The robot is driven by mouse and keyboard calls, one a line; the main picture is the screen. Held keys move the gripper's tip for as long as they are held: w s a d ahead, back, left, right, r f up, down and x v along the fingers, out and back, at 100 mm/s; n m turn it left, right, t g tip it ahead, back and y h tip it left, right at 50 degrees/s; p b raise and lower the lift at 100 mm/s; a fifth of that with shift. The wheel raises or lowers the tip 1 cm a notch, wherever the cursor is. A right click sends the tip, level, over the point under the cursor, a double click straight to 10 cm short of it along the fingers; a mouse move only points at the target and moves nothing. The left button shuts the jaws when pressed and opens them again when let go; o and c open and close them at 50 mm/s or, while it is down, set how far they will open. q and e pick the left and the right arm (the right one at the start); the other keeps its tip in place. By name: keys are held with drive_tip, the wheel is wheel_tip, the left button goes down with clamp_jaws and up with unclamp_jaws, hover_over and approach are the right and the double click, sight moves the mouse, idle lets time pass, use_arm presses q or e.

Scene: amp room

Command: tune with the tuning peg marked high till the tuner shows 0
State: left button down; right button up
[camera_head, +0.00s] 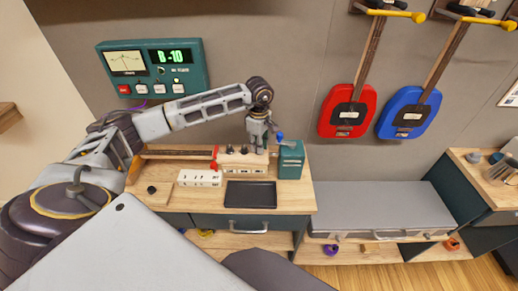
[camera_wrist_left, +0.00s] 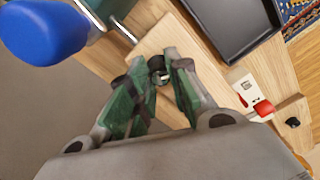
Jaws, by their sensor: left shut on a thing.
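The teal tuner (camera_head: 197,76) on the wall shows "B -10" in green, beside a needle dial. My left gripper (camera_head: 262,146) points down over the right end of the pale block with dark pegs (camera_head: 240,160) on the bench. In the left wrist view its fingers (camera_wrist_left: 160,76) are shut around a small dark peg (camera_wrist_left: 158,64); only part of the peg shows between them. I cannot read a mark for this peg. Dark pegs stand to the left of the gripper in the head view. My right gripper is not in view.
A teal box (camera_head: 291,160) with a blue knob (camera_wrist_left: 45,28) stands close beside the gripper. A black tray (camera_head: 250,194) and a white marked panel (camera_head: 199,178) lie in front. A red guitar (camera_head: 347,112) and a blue guitar (camera_head: 408,113) hang at the right.

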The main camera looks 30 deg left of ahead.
use_arm(q)
drive_tip(key=shift+m+b, duration=0.5)
drive_tip(key=shift+m, duration=0.7)
drive_tip(key=c, duration=1.6)
unclamp_jaws()
drive_tip(key=o, duration=0.3)
drive_tip(key=shift+r, duration=0.55)
wheel_tip(320, 180, up, 11)
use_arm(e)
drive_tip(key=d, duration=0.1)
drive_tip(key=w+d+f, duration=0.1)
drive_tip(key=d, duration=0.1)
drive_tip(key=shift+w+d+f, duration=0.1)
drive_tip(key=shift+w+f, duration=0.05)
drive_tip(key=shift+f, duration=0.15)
use_arm(q)
drive_tip(key=shift+f, duration=0.1)
